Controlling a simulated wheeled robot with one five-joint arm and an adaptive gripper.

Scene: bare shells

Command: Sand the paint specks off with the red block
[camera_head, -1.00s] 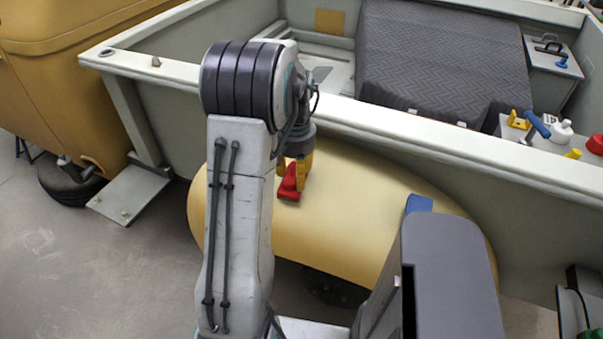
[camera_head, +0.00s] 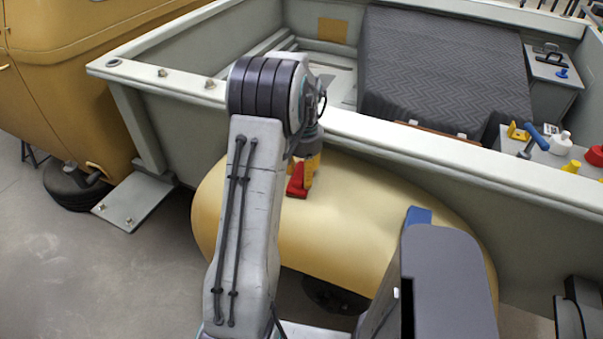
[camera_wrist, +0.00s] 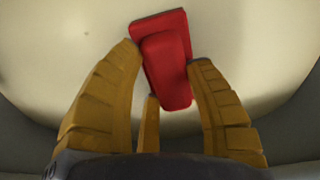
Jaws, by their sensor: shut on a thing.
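The red block (camera_head: 297,181) is at the yellow fender (camera_head: 350,213), low against its curved upper face; I cannot tell whether it touches. My gripper (camera_head: 306,172) is shut on the red block, with its yellow fingers on either side of it. In the wrist view the red block (camera_wrist: 166,60) sits tilted between the fingertips of my gripper (camera_wrist: 168,72), over the pale fender surface (camera_wrist: 60,50). A few faint dark marks show on that surface in the wrist view; I cannot tell whether they are paint specks.
A blue block (camera_head: 418,216) rests on the fender's right side, partly behind my own grey body. The truck bed's pale rail (camera_head: 400,140) runs behind the fender. A bench at right holds a white bottle (camera_head: 561,143) and a blue-handled tool (camera_head: 533,140).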

